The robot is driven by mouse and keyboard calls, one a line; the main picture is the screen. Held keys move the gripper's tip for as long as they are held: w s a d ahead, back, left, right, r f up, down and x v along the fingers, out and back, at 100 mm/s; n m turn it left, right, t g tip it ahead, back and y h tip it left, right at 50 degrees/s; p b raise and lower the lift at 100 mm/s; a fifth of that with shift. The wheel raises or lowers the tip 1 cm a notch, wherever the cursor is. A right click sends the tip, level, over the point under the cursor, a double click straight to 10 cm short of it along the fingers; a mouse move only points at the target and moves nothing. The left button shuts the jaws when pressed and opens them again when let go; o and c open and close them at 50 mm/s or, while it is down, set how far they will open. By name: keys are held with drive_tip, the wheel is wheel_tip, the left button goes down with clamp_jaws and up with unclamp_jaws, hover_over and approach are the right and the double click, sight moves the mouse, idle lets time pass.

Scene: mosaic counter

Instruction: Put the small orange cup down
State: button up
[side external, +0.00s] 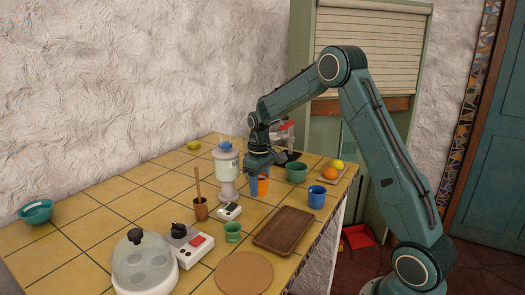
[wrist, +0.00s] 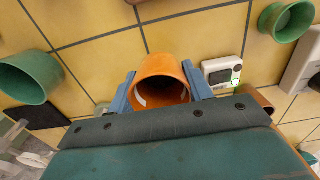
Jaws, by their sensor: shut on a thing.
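The small orange cup (wrist: 161,68) is held between the two blue fingers of my gripper (wrist: 160,92) in the wrist view. Its open mouth faces the camera, and the fingers press on its left and right sides. In the side view, the orange cup (side external: 262,185) shows partly behind the fingers of my gripper (side external: 258,178), low over the yellow tiled counter (side external: 130,200). I cannot tell whether its base touches the tiles.
A white dispenser (side external: 227,172) and a small white device (side external: 229,211) stand left of the cup. Bare tiles lie around the cup.

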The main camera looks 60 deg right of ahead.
sight(260, 205)
drive_tip(key=shift+f, duration=2.2)
drive_tip(key=shift+f, duration=0.1)
drive_tip(key=o, duration=1)
wheel_tip(260, 205, up, 11)
drive_tip(key=shift+r, duration=0.65)
